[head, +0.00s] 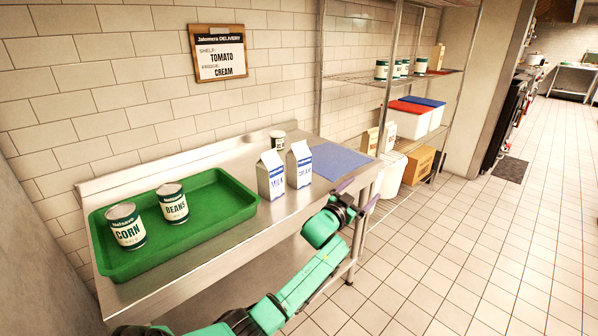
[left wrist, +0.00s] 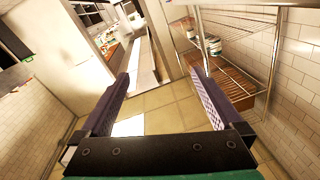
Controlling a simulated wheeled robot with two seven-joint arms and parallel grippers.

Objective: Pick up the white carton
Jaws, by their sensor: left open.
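Two white cartons with blue print stand upright side by side on the steel table (head: 237,240). The left carton (head: 271,177) reads MILK; the right carton (head: 299,166) seems to read CREAM. My left gripper (head: 358,195) is open and empty, to the right of both cartons and apart from them, by the table's right front edge. In the left wrist view its two purple fingers (left wrist: 161,85) are spread with nothing between them, and no carton shows. My right gripper is not in view.
A green tray (head: 112,266) holds a CORN can (head: 126,228) and a BEANS can (head: 173,204). Another can (head: 277,140) stands behind the cartons. A blue mat (head: 338,161) lies right of them. A wire shelf rack (head: 356,78) stands beyond the table. The floor at right is clear.

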